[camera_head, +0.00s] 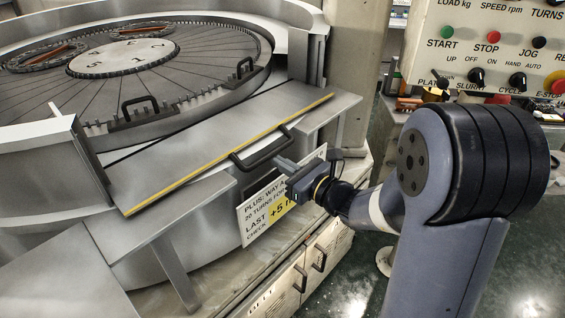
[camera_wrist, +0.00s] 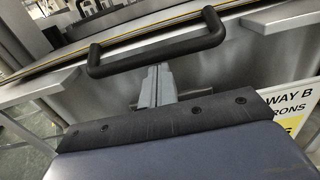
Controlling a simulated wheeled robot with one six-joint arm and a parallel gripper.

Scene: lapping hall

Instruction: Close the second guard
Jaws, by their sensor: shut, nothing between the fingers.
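The guard (camera_head: 215,150) is a flat grey metal panel with a yellow strip along its outer edge, at the front of the round lapping machine. It lies folded outward, nearly flat, between upright side walls. Its black bar handle (camera_head: 262,148) sticks out from the yellow edge. In the wrist view the handle (camera_wrist: 155,50) spans the upper middle. My gripper (camera_head: 280,162) is shut and empty, right beside the handle. In the wrist view my fingertips (camera_wrist: 157,70) are just below the handle bar. I cannot tell whether they touch it.
A lapping plate (camera_head: 130,75) with rings and black handles lies behind the guard. A sign (camera_head: 262,212) hangs below it, partly hidden by my gripper. Cabinet doors (camera_head: 310,262) are lower down. A control panel (camera_head: 490,45) stands at the upper right, behind my arm. Dark floor lies right.

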